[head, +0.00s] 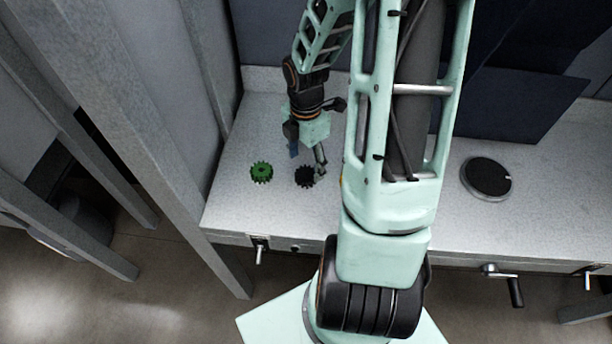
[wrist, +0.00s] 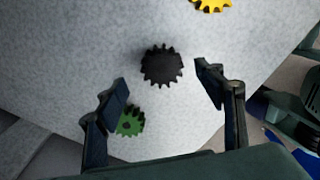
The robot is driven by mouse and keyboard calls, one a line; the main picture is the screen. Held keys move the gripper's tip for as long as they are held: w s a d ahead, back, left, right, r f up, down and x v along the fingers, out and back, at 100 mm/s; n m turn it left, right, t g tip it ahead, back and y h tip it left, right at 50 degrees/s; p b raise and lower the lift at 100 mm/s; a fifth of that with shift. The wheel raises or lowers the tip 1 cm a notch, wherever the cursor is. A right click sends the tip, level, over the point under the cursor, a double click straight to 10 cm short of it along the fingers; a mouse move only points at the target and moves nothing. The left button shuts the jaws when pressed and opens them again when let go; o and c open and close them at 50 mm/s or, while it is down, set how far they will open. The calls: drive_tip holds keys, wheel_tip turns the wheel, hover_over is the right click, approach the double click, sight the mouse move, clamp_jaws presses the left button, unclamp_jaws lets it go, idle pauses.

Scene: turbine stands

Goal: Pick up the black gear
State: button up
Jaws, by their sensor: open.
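The black gear (head: 305,176) lies flat on the grey table, just below my gripper (head: 308,160) in the head view. In the wrist view the black gear (wrist: 162,66) is whole and unobstructed, lying ahead of and between the two spread fingers of my gripper (wrist: 165,92). The fingers are open with nothing between them, and they do not appear to touch the gear. I cannot tell their exact height above the table.
A green gear (head: 261,172) lies left of the black one; in the wrist view the green gear (wrist: 130,122) is beside the left finger. A yellow gear (wrist: 212,4) shows at the top edge. A dark round disc (head: 487,178) sits on the table (head: 240,215) at right.

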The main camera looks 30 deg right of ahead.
sight(306, 174)
wheel_tip(306, 174, down, 4)
drive_tip(key=shift+s+f, duration=0.1)
drive_tip(key=shift+s, duration=0.05)
drive_tip(key=shift+c, duration=0.4)
clamp_jaws()
drive_tip(key=shift+r, duration=0.25)
